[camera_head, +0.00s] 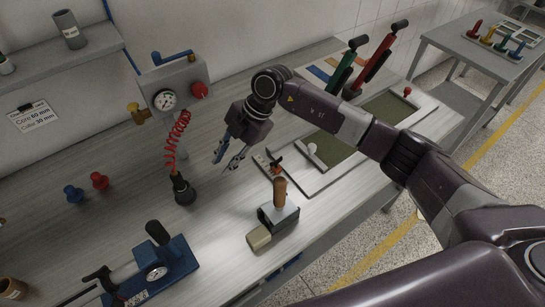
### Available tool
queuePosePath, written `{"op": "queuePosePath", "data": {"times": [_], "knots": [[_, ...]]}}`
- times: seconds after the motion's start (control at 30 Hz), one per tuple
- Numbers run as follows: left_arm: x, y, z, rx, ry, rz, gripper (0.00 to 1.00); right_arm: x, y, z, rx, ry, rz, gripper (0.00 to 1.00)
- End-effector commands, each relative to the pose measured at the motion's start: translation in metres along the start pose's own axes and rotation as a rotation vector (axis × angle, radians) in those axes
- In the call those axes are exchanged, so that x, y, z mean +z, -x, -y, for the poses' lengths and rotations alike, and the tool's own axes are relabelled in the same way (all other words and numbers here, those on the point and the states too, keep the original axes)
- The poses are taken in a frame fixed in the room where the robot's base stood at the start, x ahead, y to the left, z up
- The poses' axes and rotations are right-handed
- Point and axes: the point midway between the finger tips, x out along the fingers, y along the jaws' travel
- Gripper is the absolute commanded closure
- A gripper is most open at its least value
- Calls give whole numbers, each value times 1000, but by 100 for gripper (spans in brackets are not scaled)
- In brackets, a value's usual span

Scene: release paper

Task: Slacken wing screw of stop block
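A small orange-brown wing-shaped piece (276,168) with dark parts stands at the near left edge of the flat white-framed panel; it looks like the wing screw. The stop block under it is too small to make out clearly. My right gripper (226,160) hangs over the bench, left of and slightly above this piece in the picture. Its two fingers point down and left, are spread apart, and hold nothing. It does not appear to touch the piece. My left gripper is not in view.
A dark block with a wooden handle (280,215) stands in front of the panel (320,183). A gauge box (173,92) with a red coiled hose (177,138) stands behind left. Green (345,68) and red (372,66) levers rise at the back. A blue device (160,272) is front left.

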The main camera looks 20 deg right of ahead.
Motion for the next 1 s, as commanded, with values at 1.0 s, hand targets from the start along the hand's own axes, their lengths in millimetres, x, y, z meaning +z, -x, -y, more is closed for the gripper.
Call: {"op": "queuePosePath", "data": {"times": [1.0], "knots": [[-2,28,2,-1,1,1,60,155,19,70,-256,-253,459,78]]}}
